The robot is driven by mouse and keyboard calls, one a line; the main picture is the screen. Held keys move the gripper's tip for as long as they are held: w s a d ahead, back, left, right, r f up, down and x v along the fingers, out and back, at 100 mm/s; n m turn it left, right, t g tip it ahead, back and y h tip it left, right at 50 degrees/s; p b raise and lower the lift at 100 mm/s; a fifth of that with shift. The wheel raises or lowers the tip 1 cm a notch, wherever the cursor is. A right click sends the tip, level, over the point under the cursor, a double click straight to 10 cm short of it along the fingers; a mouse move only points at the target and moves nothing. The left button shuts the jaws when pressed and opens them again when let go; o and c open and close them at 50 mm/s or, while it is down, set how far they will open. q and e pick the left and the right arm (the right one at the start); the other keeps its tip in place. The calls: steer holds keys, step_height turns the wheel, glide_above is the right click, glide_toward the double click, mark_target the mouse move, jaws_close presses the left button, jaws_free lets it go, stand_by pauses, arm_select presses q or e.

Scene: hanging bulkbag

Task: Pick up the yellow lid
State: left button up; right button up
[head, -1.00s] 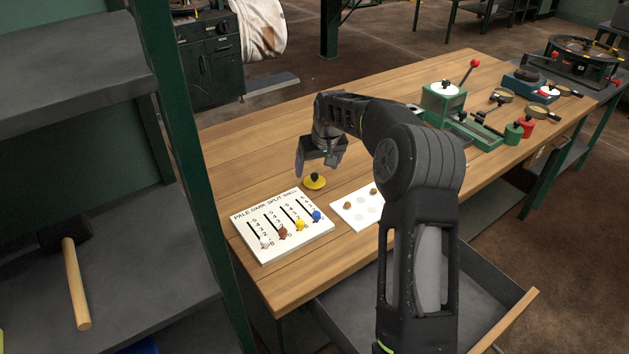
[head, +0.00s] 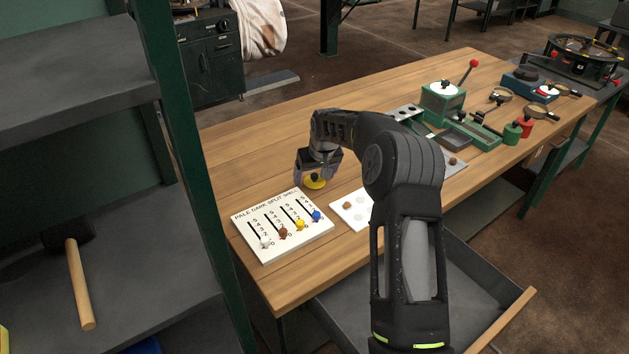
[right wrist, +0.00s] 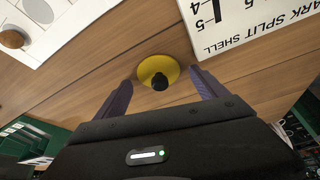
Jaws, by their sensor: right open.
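The yellow lid (head: 314,182) is a small round disc with a dark knob, lying on the wooden table (head: 240,150) just behind the white scoring board. My right gripper (head: 316,180) is open and low over the lid, with its fingers on either side of it in the head view. In the right wrist view, the yellow lid (right wrist: 158,72) lies just ahead of and between the two fingertips (right wrist: 160,80), with its dark knob toward me. I see no contact between fingers and lid. My left gripper is not in view.
The white scoring board (head: 283,225) with coloured pegs stands close in front of the lid. A white card (head: 352,210) with round spots lies to its right. Green devices (head: 442,103) stand farther right. The table left of and behind the gripper is clear.

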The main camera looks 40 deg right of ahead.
mark_target(315, 175)
stand_by(0.3)
steer(key=c, duration=1.4)
steer(key=shift+r, duration=0.15)
step_height(315, 175, up, 10)
steer(key=shift+f+b, duration=0.1)
steer(key=shift+b, duration=0.3)
steer(key=s+a+n, duration=0.1)
steer(key=s+a, duration=0.3)
steer(key=a, duration=1)
steer(key=s+a+f+n+y, duration=0.1)
steer(key=s+a, duration=0.3)
steer(key=a, duration=1.1)
steer(key=shift+a+f+n, duration=0.2)
steer(key=shift+n, duration=0.4)
